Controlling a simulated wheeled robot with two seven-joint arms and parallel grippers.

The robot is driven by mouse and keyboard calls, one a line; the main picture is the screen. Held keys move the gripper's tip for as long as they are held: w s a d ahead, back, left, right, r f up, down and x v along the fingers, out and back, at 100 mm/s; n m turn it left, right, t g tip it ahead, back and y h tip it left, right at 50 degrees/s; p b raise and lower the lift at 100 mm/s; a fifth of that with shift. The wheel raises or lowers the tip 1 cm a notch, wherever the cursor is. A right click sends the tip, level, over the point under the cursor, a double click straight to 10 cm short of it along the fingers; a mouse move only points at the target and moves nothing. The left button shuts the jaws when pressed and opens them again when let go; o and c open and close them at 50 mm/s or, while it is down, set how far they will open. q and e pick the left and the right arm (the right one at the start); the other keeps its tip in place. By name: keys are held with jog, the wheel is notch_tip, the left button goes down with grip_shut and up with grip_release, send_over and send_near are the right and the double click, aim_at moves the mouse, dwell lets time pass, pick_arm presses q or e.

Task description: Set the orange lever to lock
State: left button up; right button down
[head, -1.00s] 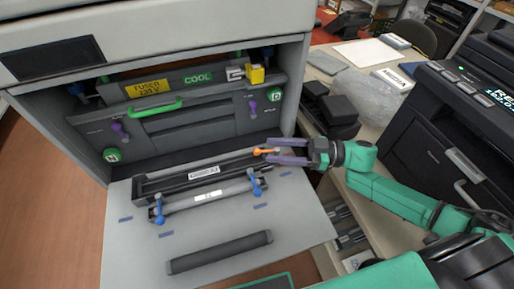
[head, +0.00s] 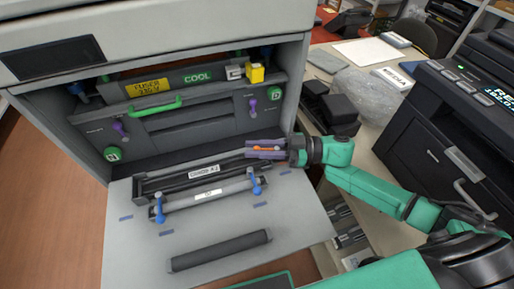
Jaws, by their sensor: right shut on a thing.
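The orange lever (head: 265,149) sits at the right end of the dark toner unit (head: 190,179) on the printer's lowered door. My right gripper (head: 252,149) reaches in from the right with its purple fingers around the lever and is shut on it. The fingers hide part of the lever, and I cannot read any lock mark beside it. My left gripper is out of view.
The grey fold-down door (head: 292,226) carries a roller bar with blue end levers (head: 257,187) and a loose dark roller (head: 220,251). Inside the printer are a green handle (head: 155,106) and a yellow block (head: 255,73).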

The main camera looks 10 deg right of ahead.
jog(key=n+g+b, duration=0.2)
jog(key=g, duration=0.1)
jog(key=s+n+g+b, duration=0.1)
jog(key=shift+a+f+g+y, duration=0.1)
jog(key=shift+f+g+y, duration=0.15)
jog(key=shift+g+y, duration=0.05)
jog(key=shift+s+r+n+g+b, duration=0.2)
jog(key=shift+s+n+g+b, duration=0.1)
jog(key=shift+n+g+b, duration=0.25)
jog(key=shift+g, duration=0.25)
jog(key=c, duration=0.7)
grip_release()
